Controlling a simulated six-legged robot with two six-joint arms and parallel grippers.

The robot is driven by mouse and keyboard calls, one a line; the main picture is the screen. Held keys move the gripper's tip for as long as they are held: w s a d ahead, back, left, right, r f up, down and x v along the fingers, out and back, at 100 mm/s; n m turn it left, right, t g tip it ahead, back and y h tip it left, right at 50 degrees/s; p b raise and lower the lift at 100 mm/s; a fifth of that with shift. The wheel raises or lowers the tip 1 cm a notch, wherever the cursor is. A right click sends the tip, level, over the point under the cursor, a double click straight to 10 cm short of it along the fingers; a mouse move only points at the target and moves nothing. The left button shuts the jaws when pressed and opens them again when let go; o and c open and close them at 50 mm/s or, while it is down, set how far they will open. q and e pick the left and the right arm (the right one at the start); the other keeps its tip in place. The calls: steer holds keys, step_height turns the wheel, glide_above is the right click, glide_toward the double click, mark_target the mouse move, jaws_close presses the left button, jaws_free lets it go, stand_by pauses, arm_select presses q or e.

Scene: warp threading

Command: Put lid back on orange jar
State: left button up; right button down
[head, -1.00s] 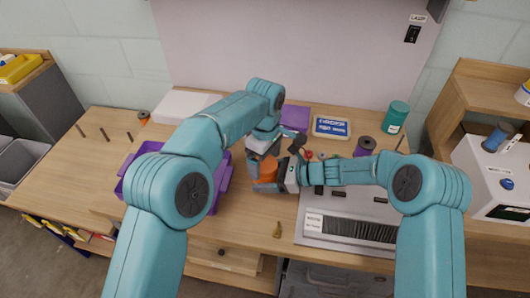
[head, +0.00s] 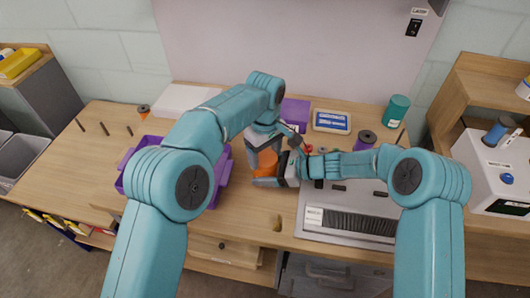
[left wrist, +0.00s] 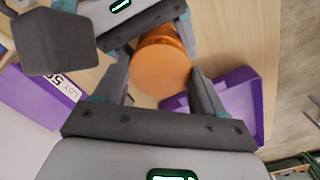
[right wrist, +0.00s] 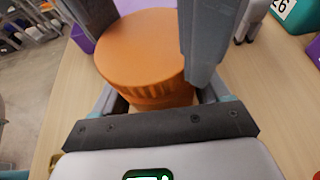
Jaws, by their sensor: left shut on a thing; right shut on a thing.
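The orange lid (right wrist: 138,48), with a ribbed edge, lies over the orange jar (right wrist: 160,97); whether it is fully seated cannot be told. The lid's flat top faces the left wrist camera (left wrist: 160,70). My left gripper (head: 264,165) reaches down from above and is shut on the lid, one finger on each side. My right gripper (head: 268,182) comes in from the right, low over the table, and is shut on the jar's body. In the head view, the grippers hide much of the jar and lid.
A purple bin (head: 223,172) stands close left of the jar. A grey device with a dark comb-like strip (head: 314,217) lies to the right. A purple box (head: 294,112), a purple spool (head: 366,139) and a teal canister (head: 396,108) stand behind. The table in front is mostly clear.

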arm_select(q)
steer(key=o, duration=1.2)
steer(key=shift+c, duration=0.2)
steer(key=shift+r, duration=0.15)
steer(key=shift+r, duration=2.15)
steer(key=shift+c, duration=0.4)
step_height(320, 180, up, 4)
steer(key=shift+m, duration=0.6)
steer(key=shift+f, duration=4.05)
